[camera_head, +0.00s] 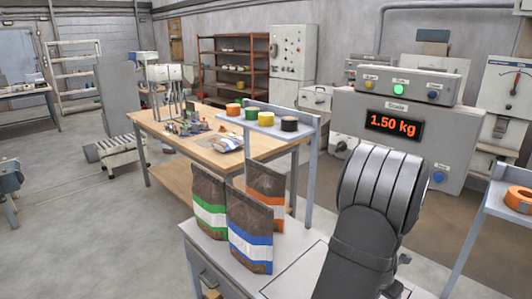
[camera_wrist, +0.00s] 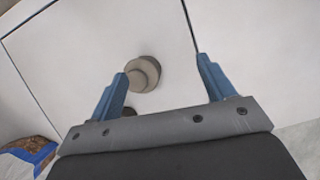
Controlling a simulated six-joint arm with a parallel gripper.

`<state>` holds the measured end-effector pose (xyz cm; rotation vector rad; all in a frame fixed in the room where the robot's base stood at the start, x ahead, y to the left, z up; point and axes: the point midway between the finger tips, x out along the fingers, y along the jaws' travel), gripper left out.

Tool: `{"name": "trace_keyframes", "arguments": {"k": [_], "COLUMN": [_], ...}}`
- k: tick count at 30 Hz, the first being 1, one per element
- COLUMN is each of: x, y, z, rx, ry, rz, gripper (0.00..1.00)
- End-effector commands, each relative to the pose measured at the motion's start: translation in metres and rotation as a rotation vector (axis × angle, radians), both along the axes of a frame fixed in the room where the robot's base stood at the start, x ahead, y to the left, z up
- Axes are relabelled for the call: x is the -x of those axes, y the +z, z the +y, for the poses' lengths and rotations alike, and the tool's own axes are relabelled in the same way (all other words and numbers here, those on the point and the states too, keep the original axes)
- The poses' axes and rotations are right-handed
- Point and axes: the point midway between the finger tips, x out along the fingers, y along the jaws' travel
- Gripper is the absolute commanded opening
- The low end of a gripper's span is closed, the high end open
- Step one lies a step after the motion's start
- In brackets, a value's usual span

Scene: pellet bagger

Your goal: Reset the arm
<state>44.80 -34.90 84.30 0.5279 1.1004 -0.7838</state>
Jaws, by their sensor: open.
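My gripper (camera_wrist: 162,66) shows in the wrist view with its two blue fingers spread wide. Nothing is held between them. The fingers point at a pale panel, with a round beige knob (camera_wrist: 143,74) near the left fingertip; I cannot tell whether they touch. In the camera_head view my dark arm fills the lower right over the pale worktop, and the fingers cannot be made out there.
Bags with a green stripe (camera_head: 209,212), blue stripe (camera_head: 250,240) and orange stripe (camera_head: 265,208) stand left of my arm. A scale unit (camera_head: 398,144) behind reads 1.50 kg. A shelf (camera_head: 270,116) holds several tape rolls. Another shelf edge stands at right.

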Motion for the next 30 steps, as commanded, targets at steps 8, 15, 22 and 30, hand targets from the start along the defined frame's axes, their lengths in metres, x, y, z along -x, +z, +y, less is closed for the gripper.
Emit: {"name": "trace_keyframes", "arguments": {"k": [8,15,22,30], "x": [0.045,0.085,0.125,0.174], "y": [0.006,0.01,0.014,0.02], "z": [-0.036,-0.063,-0.084,-0.106], "rx": [-0.003,-0.004,-0.002,0.002], "ry": [-0.156,-0.288,-0.416,-0.567], "rz": [0.0,0.002,0.001,0.0], "gripper": [0.75,0.75,0.75,0.75]}}
